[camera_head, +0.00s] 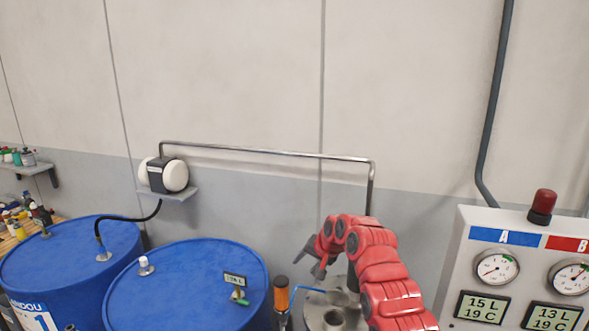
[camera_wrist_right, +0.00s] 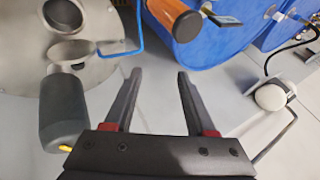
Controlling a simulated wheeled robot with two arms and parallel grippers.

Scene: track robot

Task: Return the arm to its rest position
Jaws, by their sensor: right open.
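My right arm (camera_head: 375,270) is red and comes up from the bottom of the head view, bent at the top. My right gripper (camera_head: 310,262) hangs at its end, left of the arm, above a grey metal stand (camera_head: 318,318). In the right wrist view the two dark fingers of the gripper (camera_wrist_right: 158,75) are apart with nothing between them. The head view does not show my left gripper.
Two blue drums (camera_head: 190,290) (camera_head: 70,262) stand left of the arm. An orange-handled tool (camera_head: 281,295) is upright beside the stand. A panel with gauges (camera_head: 497,267) and a red lamp (camera_head: 542,205) is at right. A metal pipe (camera_head: 270,151) runs along the wall behind.

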